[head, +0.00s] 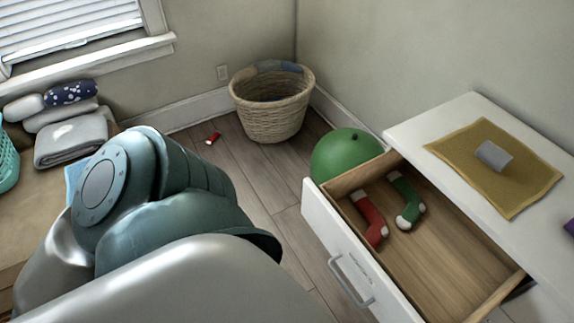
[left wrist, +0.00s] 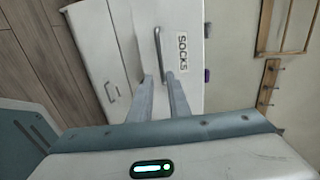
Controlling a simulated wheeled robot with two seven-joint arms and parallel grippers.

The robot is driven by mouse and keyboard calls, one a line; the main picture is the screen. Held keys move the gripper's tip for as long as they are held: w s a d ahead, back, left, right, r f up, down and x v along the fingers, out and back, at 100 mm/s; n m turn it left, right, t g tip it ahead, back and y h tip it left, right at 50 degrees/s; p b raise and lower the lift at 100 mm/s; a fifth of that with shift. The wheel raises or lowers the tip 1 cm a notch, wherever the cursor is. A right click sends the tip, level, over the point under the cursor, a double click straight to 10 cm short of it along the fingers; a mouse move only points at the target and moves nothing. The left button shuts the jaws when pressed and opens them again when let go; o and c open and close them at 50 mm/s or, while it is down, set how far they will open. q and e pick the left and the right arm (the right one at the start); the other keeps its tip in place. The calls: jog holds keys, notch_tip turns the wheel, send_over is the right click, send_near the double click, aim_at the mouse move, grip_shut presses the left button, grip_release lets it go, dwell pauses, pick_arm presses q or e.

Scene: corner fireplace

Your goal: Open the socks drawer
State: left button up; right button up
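The white socks drawer (head: 322,222) is pulled well out of the white dresser in the head view. A red sock (head: 371,219) and a green sock (head: 408,202) lie inside on its wooden floor. Its metal handle (head: 350,281) is on the front. In the left wrist view the drawer front bears a "SOCKS" label (left wrist: 182,52) beside the handle (left wrist: 157,50). My left gripper (left wrist: 160,78) is open, its two fingers apart, with the fingertips close to one end of the handle. I cannot tell whether they touch it. My right gripper is not in view.
A wicker basket (head: 272,105) stands in the corner, with a green ball (head: 343,157) beside the drawer. A small red object (head: 213,138) lies on the floor. A mustard cloth (head: 494,167) lies on the dresser top. Folded towels (head: 71,142) are at left.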

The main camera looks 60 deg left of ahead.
pick_arm(q)
jog(key=shift+v, duration=0.9)
jog(key=w+d+f+n+g, duration=0.1)
jog(key=w+f+n+g, duration=0.2)
jog(key=f, duration=0.9)
jog(key=w+d+f+n+g, duration=0.1)
jog(key=w+f+n+g, duration=0.2)
jog(key=f+n, duration=0.4)
jog(key=w+d+f+n+g+h, duration=0.1)
jog(key=w+f+n+g, duration=0.2)
jog(key=f, duration=1.4)
jog(key=w+n, duration=0.2)
jog(key=n, duration=0.1)
jog(key=shift+a+r, duration=0.1)
jog(key=shift+a, duration=0.05)
